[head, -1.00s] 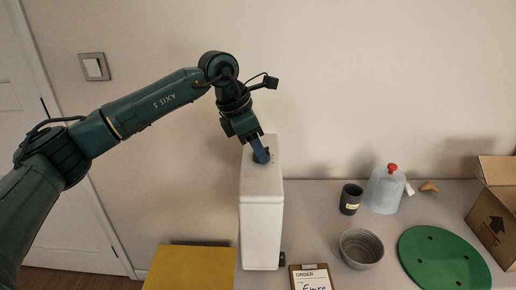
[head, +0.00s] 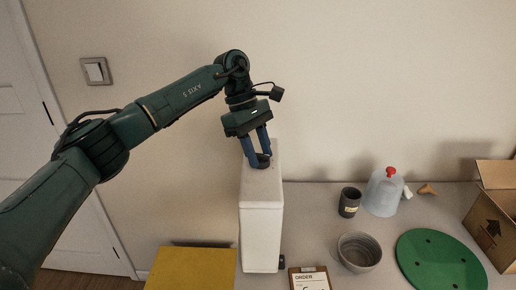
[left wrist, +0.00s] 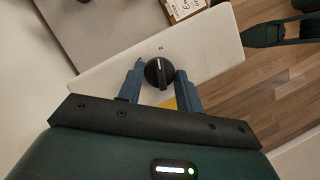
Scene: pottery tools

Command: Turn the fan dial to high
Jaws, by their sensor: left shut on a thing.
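The fan dial (head: 263,162) is a small dark knob on the top face of a tall white box, the fan unit (head: 262,225). In the left wrist view the round black dial (left wrist: 158,73) shows a pale pointer line running roughly up the picture, towards a small mark on the white top. My left gripper (head: 258,158) comes down from above, its two blue fingers on opposite sides of the dial. In the left wrist view my left gripper (left wrist: 159,82) is shut on the dial. I cannot make out my right gripper.
The white unit stands at the left of a grey table (head: 315,215). To its right are a dark cup (head: 349,203), a grey bowl (head: 360,252), a clear red-topped container (head: 384,194), a green disc (head: 440,262) and a cardboard box (head: 494,232). An order clipboard (head: 309,280) lies in front.

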